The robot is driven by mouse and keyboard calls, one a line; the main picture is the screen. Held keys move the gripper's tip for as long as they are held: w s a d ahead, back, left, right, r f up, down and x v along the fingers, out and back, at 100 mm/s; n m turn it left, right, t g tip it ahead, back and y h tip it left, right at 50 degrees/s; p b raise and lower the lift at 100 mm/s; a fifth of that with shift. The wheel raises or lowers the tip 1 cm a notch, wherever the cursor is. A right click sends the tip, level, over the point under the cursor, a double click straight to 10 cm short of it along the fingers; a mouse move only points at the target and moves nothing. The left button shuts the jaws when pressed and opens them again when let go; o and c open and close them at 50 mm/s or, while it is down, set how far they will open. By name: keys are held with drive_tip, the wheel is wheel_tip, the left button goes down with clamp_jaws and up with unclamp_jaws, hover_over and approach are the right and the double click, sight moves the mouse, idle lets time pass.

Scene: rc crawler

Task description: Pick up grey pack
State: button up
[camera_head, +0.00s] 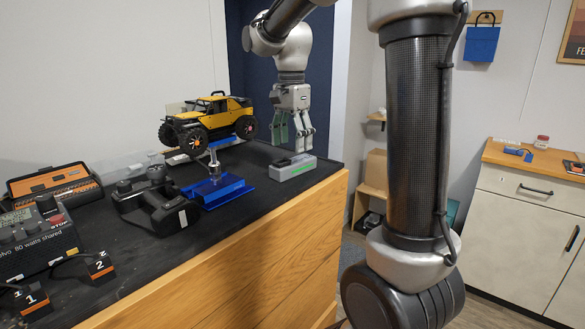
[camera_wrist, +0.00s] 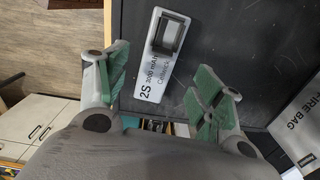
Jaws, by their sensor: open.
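The grey pack (camera_head: 292,168) lies near the right front edge of the black bench top. In the wrist view, the pack (camera_wrist: 150,80) carries "2S" lettering and lies between the spread fingers, towards the top of the picture. My gripper (camera_head: 291,142) is open and empty, pointing down above the pack. In the wrist view, the gripper (camera_wrist: 166,82) shows green pads on both fingers, apart from the pack.
A yellow crawler (camera_head: 218,116) stands behind left of the pack. A charger (camera_head: 40,245) stands at far left. A bag marked "FIRE BAG" (camera_wrist: 298,120) lies at right in the wrist view.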

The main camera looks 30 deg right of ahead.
sight(293, 161)
wheel_tip(293, 161, down, 6)
drive_tip(key=shift+d+f, duration=0.15)
drive_tip(key=c, duration=1.3)
